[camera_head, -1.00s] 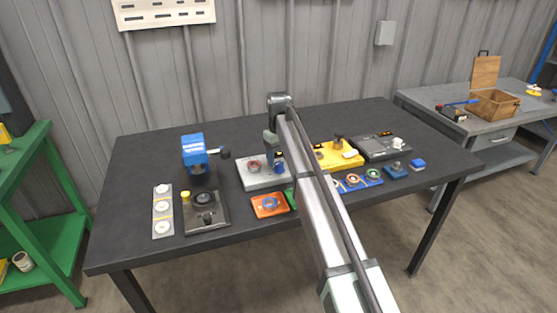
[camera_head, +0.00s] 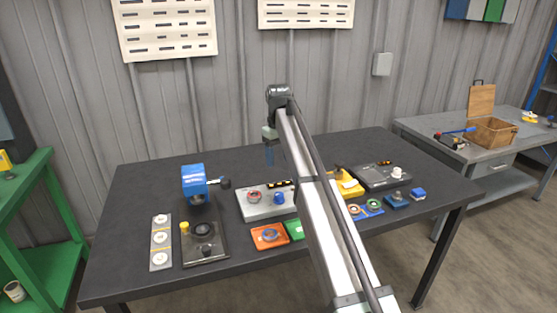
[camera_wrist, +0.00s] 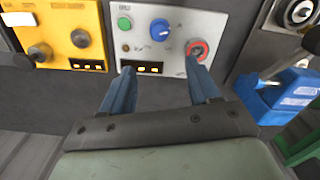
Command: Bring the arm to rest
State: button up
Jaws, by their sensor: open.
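My gripper (camera_head: 268,153) is raised above the back middle of the dark table (camera_head: 130,262), at the end of my outstretched arm. In the wrist view its two blue fingers (camera_wrist: 160,68) are apart with nothing between them. Beyond the fingers is a light grey panel box (camera_wrist: 180,20) with a red ring, a blue knob and a green button. In the head view this grey box (camera_head: 248,211) stands on the table below and in front of my gripper.
A blue device (camera_head: 196,184) with a side handle stands left of the grey box. A yellow box (camera_head: 350,190) and a dark grey box (camera_head: 375,178) stand right, partly behind my arm. An orange plate (camera_head: 262,243) lies in front. The table's back left is clear.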

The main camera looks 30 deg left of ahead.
dwell(0.3)
